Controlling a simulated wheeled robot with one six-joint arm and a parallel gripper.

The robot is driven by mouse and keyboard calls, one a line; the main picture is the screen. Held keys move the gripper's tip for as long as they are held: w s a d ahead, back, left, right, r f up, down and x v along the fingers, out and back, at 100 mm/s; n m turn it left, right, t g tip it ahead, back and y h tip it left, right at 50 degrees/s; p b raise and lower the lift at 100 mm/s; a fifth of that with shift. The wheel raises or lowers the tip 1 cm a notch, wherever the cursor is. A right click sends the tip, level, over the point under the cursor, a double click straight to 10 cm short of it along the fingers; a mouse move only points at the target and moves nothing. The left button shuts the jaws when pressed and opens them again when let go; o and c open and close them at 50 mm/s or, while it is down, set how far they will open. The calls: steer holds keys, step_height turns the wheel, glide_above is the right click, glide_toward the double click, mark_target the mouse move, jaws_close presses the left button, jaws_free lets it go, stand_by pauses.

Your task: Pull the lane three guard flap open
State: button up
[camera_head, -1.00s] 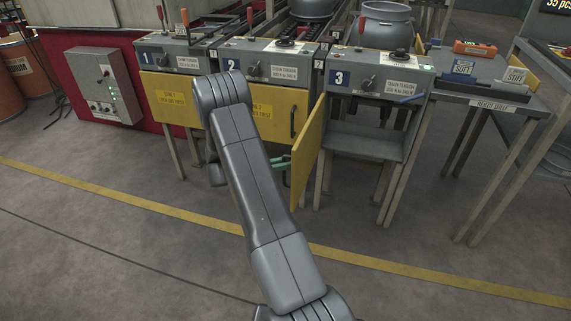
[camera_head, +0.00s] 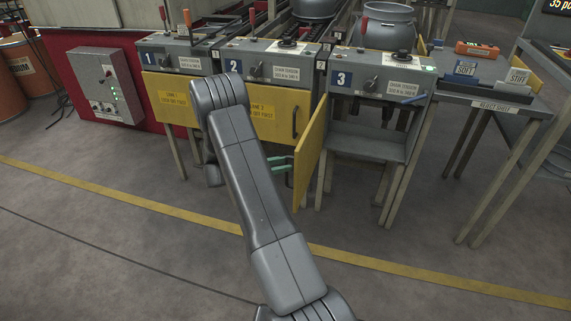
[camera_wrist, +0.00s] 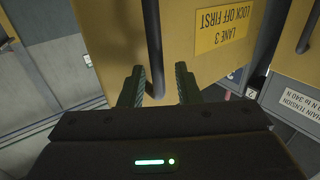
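The lane three guard flap (camera_head: 309,160) is a yellow panel standing swung open at the left side of the lane 3 station, roughly edge-on in the head view. In the wrist view the flap (camera_wrist: 188,55) shows its "LANE 3 LOCK OFF FIRST" label and a dark bar handle (camera_wrist: 154,45). My gripper (camera_head: 281,164) is on the flap's left, outer side, its green fingers pointing at it. In the wrist view my gripper (camera_wrist: 159,85) is open, with the handle's end between the fingers and gaps on both sides. My arm hides part of lane 2.
The lane 3 station (camera_head: 376,72) has an open bay with a grey shelf (camera_head: 366,141). The closed lane 2 flap (camera_head: 278,112) with its handle is just behind my gripper. A reject shelf (camera_head: 490,103) stands at the right. The floor in front is clear.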

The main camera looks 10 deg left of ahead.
steer(key=p+v, duration=0.1)
steer(key=v, duration=1.1)
steer(key=shift+a, duration=0.2)
steer(key=shift+s, duration=0.1)
steer(key=b+x, duration=0.1)
steer(key=x, duration=1.3)
steer(key=shift+r, duration=0.1)
